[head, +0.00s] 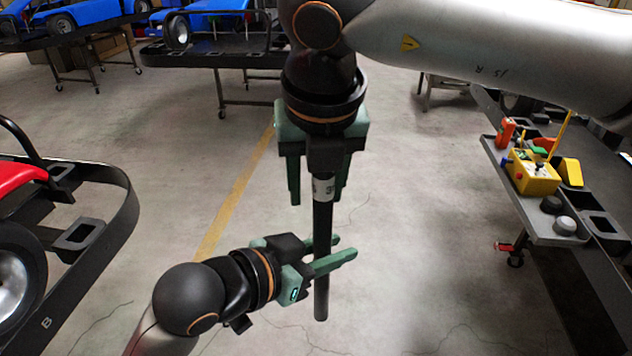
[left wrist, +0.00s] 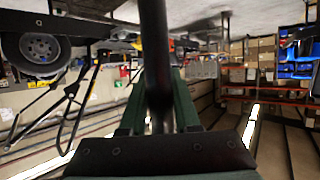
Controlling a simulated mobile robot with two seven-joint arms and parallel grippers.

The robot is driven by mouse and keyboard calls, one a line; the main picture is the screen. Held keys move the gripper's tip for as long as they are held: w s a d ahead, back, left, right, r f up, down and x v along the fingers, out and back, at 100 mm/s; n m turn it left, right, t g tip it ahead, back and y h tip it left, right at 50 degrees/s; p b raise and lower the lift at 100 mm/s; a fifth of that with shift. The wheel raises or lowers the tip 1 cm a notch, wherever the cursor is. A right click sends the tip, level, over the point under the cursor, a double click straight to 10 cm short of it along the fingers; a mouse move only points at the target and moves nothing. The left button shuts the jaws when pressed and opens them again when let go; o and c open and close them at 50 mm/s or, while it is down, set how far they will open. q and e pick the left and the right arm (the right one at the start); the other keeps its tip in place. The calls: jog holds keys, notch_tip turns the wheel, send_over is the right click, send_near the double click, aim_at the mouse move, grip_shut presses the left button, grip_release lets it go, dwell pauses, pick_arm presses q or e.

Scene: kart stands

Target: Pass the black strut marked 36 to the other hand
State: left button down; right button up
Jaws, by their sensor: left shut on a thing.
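The black strut (head: 322,225) hangs upright in the middle of the head view. My left gripper (head: 346,247) comes in from the lower left and is shut on the strut's lower half. In the left wrist view the strut (left wrist: 155,60) shows as a dark bar between the green fingers. My right gripper (head: 318,195) points down from above. Its fingers stand apart on either side of the strut's upper end, with a gap showing on the left. The strut's top is hidden at the right gripper's palm.
A kart stand (head: 125,215) with a red kart is at the left. Blue karts on stands (head: 215,55) are at the back. At the right a grey side tray (head: 545,235) holds a yellow control box (head: 533,178). The floor around the grippers is clear.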

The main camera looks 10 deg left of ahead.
jog(key=shift+s+a, duration=0.1)
grip_shut()
pick_arm(q)
jog(key=shift+d, duration=0.1)
pick_arm(e)
jog(key=shift+s+a, duration=0.1)
dwell(0.6)
pick_arm(q)
jog(key=c, duration=1.1)
grip_release()
jog(key=o, duration=0.5)
pick_arm(e)
jog(key=shift+r, duration=0.1)
pick_arm(q)
jog(key=shift+o, duration=0.2)
